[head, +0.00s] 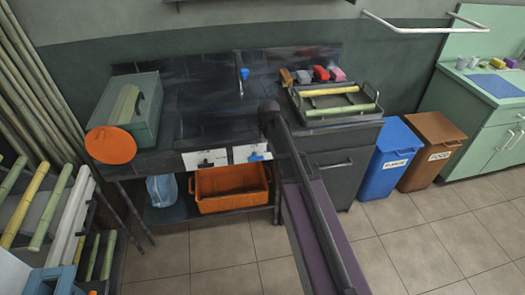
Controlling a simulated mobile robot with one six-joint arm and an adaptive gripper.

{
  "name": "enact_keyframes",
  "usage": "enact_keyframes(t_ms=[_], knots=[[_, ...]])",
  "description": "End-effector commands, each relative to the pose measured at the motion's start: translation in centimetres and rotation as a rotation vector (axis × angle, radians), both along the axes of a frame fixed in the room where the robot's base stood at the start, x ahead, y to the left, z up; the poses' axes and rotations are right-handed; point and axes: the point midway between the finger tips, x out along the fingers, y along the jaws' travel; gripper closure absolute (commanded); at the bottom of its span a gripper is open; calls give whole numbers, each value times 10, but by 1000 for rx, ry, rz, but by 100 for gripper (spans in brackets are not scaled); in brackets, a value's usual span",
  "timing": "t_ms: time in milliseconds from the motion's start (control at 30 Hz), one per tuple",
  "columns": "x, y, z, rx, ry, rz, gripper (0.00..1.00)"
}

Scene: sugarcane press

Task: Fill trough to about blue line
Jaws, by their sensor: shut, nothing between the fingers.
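A tap (239,68) with a blue part rises at the back of the counter, to the right of the box. I see no water running. An orange round disc (110,145) is at the box's front left corner. A dark link of my arm crosses the middle of the view; my gripper is not visible.
A metal tray (340,112) with cane pieces sits on the counter's right, with coloured blocks behind it. An orange crate (232,203) is on the lower shelf. Blue (385,175) and brown (420,178) bins stand right. Cane racks fill the left. Tiled floor is clear at right front.

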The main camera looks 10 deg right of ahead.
Motion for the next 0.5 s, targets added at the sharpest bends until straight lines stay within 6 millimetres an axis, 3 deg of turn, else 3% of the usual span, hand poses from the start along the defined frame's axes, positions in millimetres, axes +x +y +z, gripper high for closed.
enact_keyframes(t_ms=[500], knots=[[10, -1, -28, 0, 0, -1, 100]])
